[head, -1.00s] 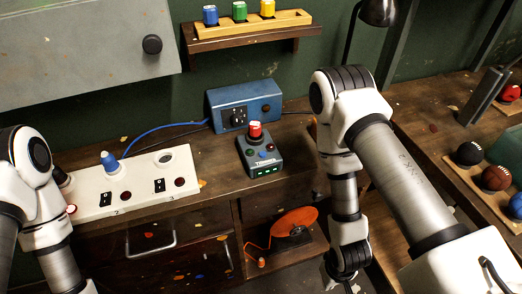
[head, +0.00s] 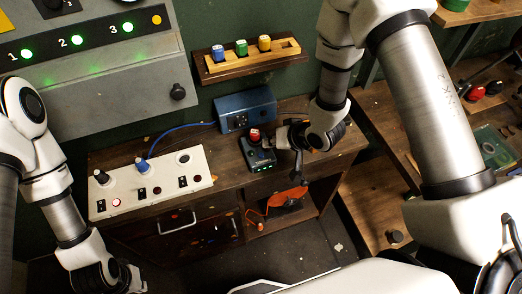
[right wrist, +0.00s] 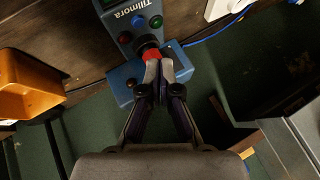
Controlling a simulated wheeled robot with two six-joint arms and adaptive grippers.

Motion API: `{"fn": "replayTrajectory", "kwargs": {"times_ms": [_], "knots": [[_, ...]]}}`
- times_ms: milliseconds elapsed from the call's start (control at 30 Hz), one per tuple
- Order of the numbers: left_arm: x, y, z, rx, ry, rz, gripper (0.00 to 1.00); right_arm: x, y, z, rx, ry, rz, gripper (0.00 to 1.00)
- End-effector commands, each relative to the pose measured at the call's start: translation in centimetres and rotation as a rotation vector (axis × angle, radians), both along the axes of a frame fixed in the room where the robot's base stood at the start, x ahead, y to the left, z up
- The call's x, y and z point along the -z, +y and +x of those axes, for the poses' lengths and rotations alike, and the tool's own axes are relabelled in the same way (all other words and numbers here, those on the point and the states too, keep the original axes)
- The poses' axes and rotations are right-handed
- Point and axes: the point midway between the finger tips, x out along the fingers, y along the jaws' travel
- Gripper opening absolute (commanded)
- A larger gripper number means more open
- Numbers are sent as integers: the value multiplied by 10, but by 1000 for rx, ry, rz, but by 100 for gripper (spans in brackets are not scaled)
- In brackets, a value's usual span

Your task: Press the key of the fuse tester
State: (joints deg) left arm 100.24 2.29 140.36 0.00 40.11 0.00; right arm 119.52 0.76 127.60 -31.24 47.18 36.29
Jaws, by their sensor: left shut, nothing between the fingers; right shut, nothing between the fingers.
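The fuse tester (head: 258,155) is a small dark box on the bench, with a red fuse (head: 255,134) standing upright in its top. I cannot tell which button is the key. My right gripper (right wrist: 158,70) is shut and empty, its tips over the red fuse; I cannot tell whether they touch it. It also shows right of the tester in the head view (head: 282,140). My left gripper (head: 136,286) is shut, low at left, away from the tester.
A blue box (head: 245,108) stands behind the tester. A white socket panel (head: 160,202) with a blue plug lies to the left. A rack (head: 255,60) holds blue, green and yellow fuses. A grey wall panel (head: 110,85) shows green lights. An orange reel (head: 288,197) sits below.

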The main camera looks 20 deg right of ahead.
Motion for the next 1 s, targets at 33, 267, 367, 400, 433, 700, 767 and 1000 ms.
{"fn": "replayTrajectory", "kwargs": {"times_ms": [33,267,367,400,433,700,767,1000], "knots": [[0,0,0,0,0,0,0,-12,5,12,-6,-28,27,0],[0,0,0,0,0,0,0,-31,13,27,-14,-62,74,0],[0,0,0,0,0,0,0,-31,13,26,-14,-61,73,0],[0,0,0,0,0,0,0,-31,13,26,-14,-60,72,0],[0,0,0,0,0,0,0,-30,13,26,-14,-60,72,0],[15,0,0,0,0,0,0,-14,13,26,-12,-60,72,0],[23,0,0,0,0,0,0,-5,13,26,-13,-59,72,0],[57,0,0,0,0,0,0,32,13,26,-13,-60,71,0]]}}
